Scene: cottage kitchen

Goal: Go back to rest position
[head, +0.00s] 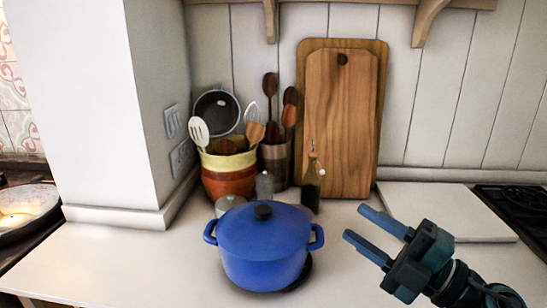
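My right gripper (368,232) comes in from the lower right in the head view, above the counter and to the right of the blue pot. Its two blue fingers are spread apart with nothing between them. It does not touch the pot. The blue pot (265,262) stands upright on the counter with its lid on; the lid has a dark knob. My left gripper is out of the picture.
The white counter (150,265) is clear left of the pot. Behind stand utensil crocks (228,182), an oil bottle (311,190) and wooden cutting boards (340,125). A white board (440,200) and a black stove (515,205) lie right.

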